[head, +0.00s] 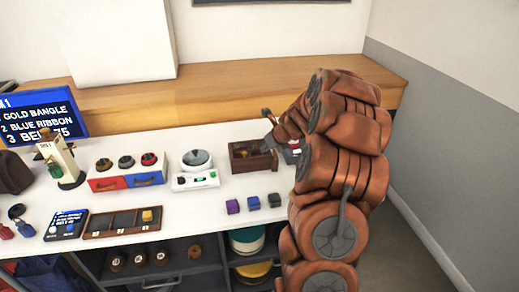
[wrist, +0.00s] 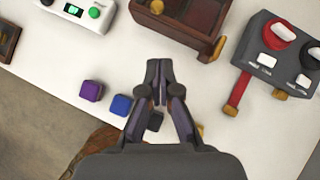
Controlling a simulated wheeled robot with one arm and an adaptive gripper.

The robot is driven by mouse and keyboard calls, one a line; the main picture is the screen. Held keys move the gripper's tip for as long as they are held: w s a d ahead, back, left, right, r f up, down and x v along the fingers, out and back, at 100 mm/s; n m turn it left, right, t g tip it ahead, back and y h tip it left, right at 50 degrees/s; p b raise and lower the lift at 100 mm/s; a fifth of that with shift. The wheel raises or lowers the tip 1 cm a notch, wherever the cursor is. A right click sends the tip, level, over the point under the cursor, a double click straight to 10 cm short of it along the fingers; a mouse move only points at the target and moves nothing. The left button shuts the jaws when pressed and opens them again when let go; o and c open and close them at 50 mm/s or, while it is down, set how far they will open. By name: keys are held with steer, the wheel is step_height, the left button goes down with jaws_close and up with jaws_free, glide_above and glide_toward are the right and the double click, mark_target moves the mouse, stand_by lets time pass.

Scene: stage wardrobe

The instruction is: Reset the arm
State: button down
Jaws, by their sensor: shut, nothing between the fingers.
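My copper-coloured arm (head: 345,170) rises at the right of the head view and bends over the right end of the white table. My gripper (wrist: 160,82) is in the wrist view, its two dark fingers together and empty. It is above the table, between the wooden box (wrist: 207,25) and the row of small cubes. In the head view the fingers cannot be made out clearly beside the arm.
A purple cube (wrist: 91,90), a blue cube (wrist: 120,105) and a partly hidden dark cube (wrist: 155,121) lie near the table's front edge. A grey control box (wrist: 262,65) with red and black knobs is at right. A scale (head: 196,180) stands left; a wall is right.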

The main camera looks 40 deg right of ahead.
steer(key=shift+s+r, duration=0.1)
steer(key=shift+r, duration=0.05)
steer(key=s+a+r+n+g+y, duration=0.1)
steer(key=s+a+r+n, duration=0.15)
steer(key=a+n, duration=0.5)
steer(key=s+a+r+n+g+y, duration=0.15)
steer(key=s+a+n, duration=0.25)
steer(key=a, duration=0.7)
steer(key=s+a+r+n+g+y, duration=0.1)
steer(key=s+a+r+n, duration=0.2)
steer(key=a+n, duration=0.5)
steer(key=s+a+r+n+g, duration=0.1)
steer(key=s+a+n+g, duration=0.1)
steer(key=s+a+n, duration=0.4)
steer(key=s+a+n+g, duration=0.2)
steer(key=s+a, duration=0.2)
steer(key=s, duration=0.4)
steer(key=s+d+n+g+h, duration=0.1)
steer(key=s+n+g+h, duration=0.1)
steer(key=s+n, duration=0.6)
steer(key=s+h, duration=0.1)
steer(key=s, duration=0.6)
steer(key=shift+s+d, duration=0.2)
steer(key=shift+d+n+h, duration=0.1)
steer(key=shift+n+h, duration=0.15)
